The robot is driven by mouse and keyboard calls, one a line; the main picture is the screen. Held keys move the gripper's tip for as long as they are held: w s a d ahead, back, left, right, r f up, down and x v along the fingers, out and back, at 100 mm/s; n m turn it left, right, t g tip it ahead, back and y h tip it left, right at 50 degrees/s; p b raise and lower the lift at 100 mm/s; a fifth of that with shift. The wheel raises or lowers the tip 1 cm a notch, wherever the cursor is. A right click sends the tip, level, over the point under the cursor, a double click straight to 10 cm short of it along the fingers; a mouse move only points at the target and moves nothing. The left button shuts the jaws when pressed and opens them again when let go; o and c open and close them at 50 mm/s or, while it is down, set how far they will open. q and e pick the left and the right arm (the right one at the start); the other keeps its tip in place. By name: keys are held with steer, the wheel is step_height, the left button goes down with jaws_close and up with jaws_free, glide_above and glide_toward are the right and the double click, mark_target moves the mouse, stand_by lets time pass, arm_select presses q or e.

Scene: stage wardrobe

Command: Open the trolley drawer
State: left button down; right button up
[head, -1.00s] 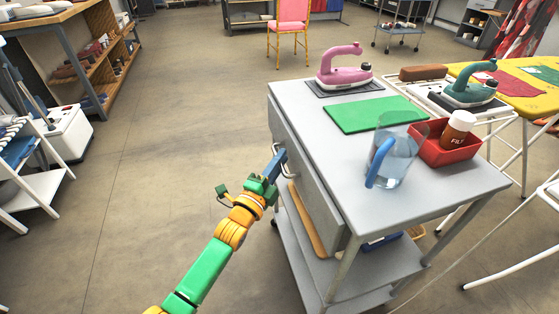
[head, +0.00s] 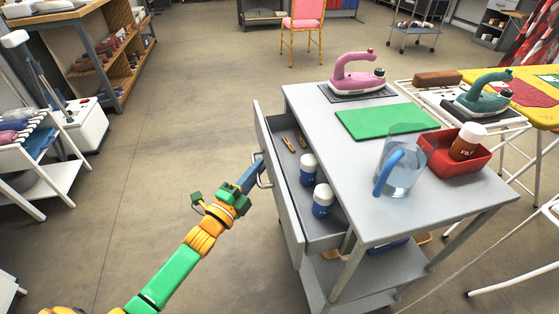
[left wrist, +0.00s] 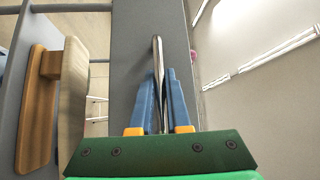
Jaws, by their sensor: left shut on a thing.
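The grey trolley (head: 460,212) stands right of centre in the head view. Its drawer (head: 285,190) is pulled out to the left, with its inside showing. Two white-capped blue bottles (head: 322,200) stand in it, and small brown wooden items (head: 292,142) lie towards its far end. My left gripper (head: 259,168) is shut on the drawer's metal handle (head: 264,176) at the front panel. In the left wrist view the blue fingers (left wrist: 160,100) close on either side of the handle (left wrist: 158,75). My right gripper is not in view.
On the trolley top are a pink iron (head: 357,72), a green mat (head: 385,123), a clear jug (head: 405,165) and a red bin (head: 455,160) with a brown bottle. A white rack (head: 45,160) stands at the left. The floor between is clear.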

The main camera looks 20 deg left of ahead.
arm_select(q)
steer(key=s+a, duration=0.7)
steer(key=a, duration=0.3)
steer(key=shift+p, duration=0.4)
steer(key=c, duration=1.2)
jaws_free()
steer(key=shift+a, duration=0.1)
steer(key=shift+o, duration=0.2)
steer(key=v, duration=0.7)
steer(key=shift+f, duration=0.1)
